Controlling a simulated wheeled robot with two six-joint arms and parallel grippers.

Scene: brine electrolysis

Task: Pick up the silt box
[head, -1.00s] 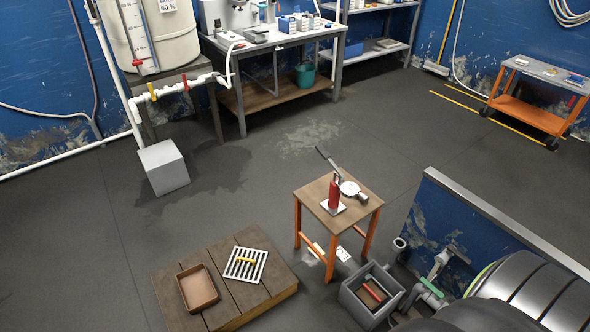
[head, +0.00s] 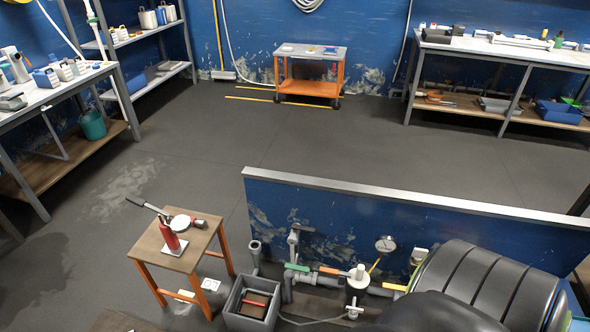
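A grey open-topped box (head: 231,305) stands on the floor at the bottom, left of the pipework. Inside it sits a brownish insert with a red bar (head: 255,302) across it, which looks like the silt box with its handle. I cannot tell for sure how deep it sits. Neither of my grippers is in view, and nothing touches the box.
An orange-legged stool (head: 154,248) with a red tool stands left of the box. A low blue partition (head: 340,220) rises behind the pipes (head: 300,277). A black ribbed drum (head: 490,285) is at right. The floor beyond the partition is clear.

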